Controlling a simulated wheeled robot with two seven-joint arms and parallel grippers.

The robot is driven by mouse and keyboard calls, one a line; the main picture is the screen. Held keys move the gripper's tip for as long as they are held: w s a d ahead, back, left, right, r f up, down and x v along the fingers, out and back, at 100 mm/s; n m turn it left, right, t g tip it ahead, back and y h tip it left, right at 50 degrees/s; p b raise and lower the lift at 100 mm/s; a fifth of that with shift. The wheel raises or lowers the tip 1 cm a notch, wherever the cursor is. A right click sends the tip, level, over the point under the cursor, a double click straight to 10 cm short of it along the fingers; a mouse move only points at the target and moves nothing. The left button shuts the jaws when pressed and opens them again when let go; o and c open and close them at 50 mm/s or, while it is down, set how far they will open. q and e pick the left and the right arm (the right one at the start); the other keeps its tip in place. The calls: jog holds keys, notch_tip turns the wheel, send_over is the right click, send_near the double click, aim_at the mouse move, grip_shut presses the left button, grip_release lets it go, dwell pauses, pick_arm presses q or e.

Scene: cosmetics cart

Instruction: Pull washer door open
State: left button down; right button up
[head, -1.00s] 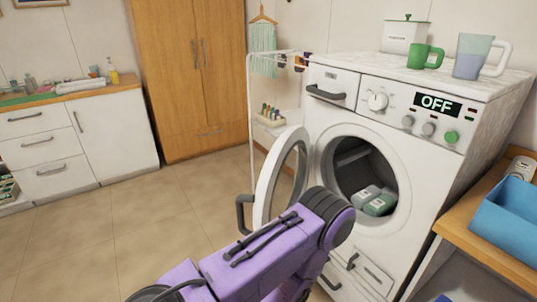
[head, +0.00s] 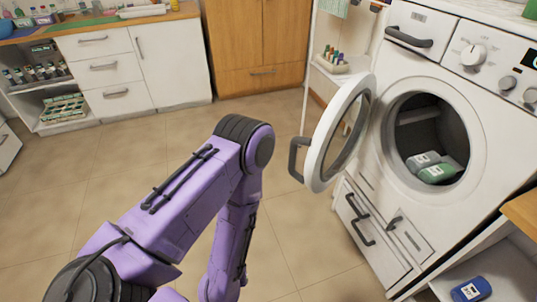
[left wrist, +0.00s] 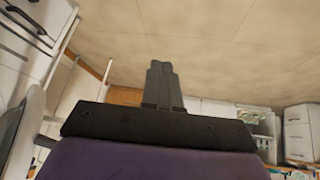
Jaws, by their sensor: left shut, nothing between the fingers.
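The washer door (head: 338,133) is a white round frame with a dark glass and a grey handle (head: 298,158). It stands swung open to the left of the washer (head: 490,110), with the drum opening uncovered. My left gripper is outside the head view, where only my purple arm shows, left of the door. In the left wrist view my left gripper (left wrist: 160,70) is shut and empty, with floor beyond its fingertips. The door's edge seems to show at the left of that view (left wrist: 22,125). My right gripper is not in view.
Green and grey packages (head: 437,172) lie in the drum. Drawers with dark handles (head: 357,218) sit below it. A shelf with a blue item (head: 470,290) is at the lower right. A wooden cabinet (head: 262,45) and white drawers (head: 105,65) stand behind. The floor (head: 60,215) is clear.

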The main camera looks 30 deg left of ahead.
pick_arm(q)
jog(key=w+d+r+n+t+b, duration=0.2)
jog(key=w+d+n+t, duration=0.15)
jog(key=w, duration=0.75)
jog(key=n+t+y+b, duration=0.4)
jog(key=n+y, duration=0.6)
jog(key=n, duration=0.7)
send_near(294, 156)
jog(key=shift+m+g, duration=0.25)
jog(key=shift+g, duration=0.5)
jog(key=x, duration=0.4)
jog(key=r+x, duration=0.1)
jog(key=x, duration=0.1)
jog(key=shift+w+a, duration=0.1)
jog(key=shift+w, duration=0.35)
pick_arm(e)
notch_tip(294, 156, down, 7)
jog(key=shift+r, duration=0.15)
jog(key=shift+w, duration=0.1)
pick_arm(q)
jog(key=shift+a+p, duration=0.1)
jog(key=shift+p, duration=0.2)
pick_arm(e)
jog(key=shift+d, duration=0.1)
